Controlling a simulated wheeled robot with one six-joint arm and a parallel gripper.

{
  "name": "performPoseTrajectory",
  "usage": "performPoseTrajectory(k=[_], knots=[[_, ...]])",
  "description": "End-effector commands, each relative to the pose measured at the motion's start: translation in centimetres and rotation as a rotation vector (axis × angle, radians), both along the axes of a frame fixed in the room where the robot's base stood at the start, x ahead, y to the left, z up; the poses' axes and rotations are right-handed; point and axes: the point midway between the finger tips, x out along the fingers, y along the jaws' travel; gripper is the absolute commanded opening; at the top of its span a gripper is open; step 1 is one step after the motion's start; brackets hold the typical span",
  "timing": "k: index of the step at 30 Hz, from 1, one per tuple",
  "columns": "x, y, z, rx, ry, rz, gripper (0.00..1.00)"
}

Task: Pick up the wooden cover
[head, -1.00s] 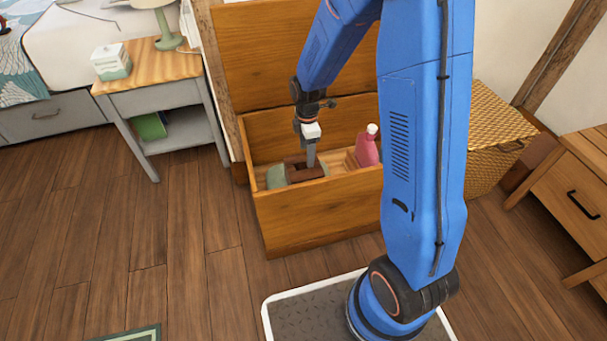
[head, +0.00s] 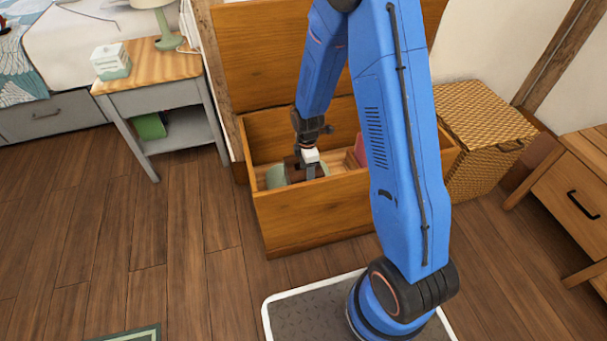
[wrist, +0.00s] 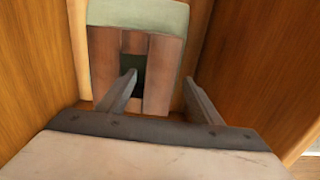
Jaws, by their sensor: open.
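The wooden cover (wrist: 157,75) is a dark brown slatted piece with a rectangular opening. It lies over a green object (wrist: 150,14) inside the wooden chest. In the wrist view my gripper (wrist: 160,78) is open. Its left finger appears at the cover's opening and its right finger beside the cover's right edge, so the right slat shows between them. I cannot tell whether either finger touches it. In the head view my gripper (head: 312,173) is low inside the chest and partly hides the cover (head: 291,168).
The open chest (head: 312,215) has walls close around my gripper, and its raised lid (head: 262,55) stands behind. A pink bottle (head: 361,148) in the chest is mostly hidden by my arm. A nightstand (head: 150,88) stands left and a wicker basket (head: 480,120) right.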

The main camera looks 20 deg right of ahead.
Motion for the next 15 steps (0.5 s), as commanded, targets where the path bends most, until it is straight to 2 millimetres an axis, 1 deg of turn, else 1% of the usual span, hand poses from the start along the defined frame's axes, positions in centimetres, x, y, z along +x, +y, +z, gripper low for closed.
performPoseTrajectory(k=[8,11,12,14,15], knots=[[0.00,0.00,-0.21,0.000,0.000,0.000,0.59],[0.00,0.00,-0.21,0.000,0.000,0.000,0.38],[0.00,0.00,-0.21,0.000,0.000,0.000,0.28],[0.00,0.00,-0.20,0.000,0.000,0.000,0.14],[0.00,0.00,-0.20,0.000,0.000,0.000,0.04]])
